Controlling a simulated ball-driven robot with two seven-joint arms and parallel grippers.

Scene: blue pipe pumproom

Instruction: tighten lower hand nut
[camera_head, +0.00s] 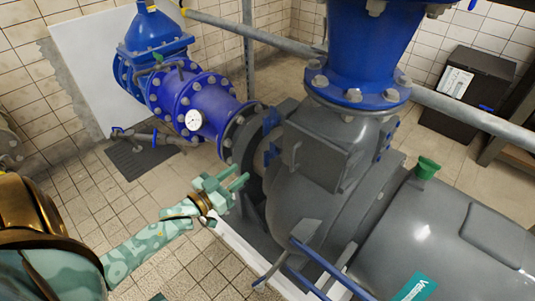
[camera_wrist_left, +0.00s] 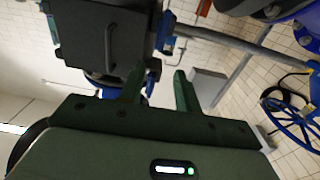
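The grey pump casing (camera_head: 320,150) stands in the middle of the head view, with a square cover and a bar handle (camera_head: 293,155) on its side. The cover and handle (camera_wrist_left: 108,45) also show at the upper left of the left wrist view. A small blue fitting (camera_wrist_left: 167,38) sits at the cover's edge there; I cannot tell whether it is the lower hand nut. My left gripper (camera_head: 240,182) is left of the casing, pointing toward it. Its two fingers (camera_wrist_left: 158,84) are apart with nothing between them. My right gripper is not in view.
A blue pipe with a white gauge (camera_head: 194,120) joins the casing from the left. A blue flanged pipe (camera_head: 362,60) rises above it. A grey motor (camera_head: 445,230) with a green funnel (camera_head: 427,167) stands right.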

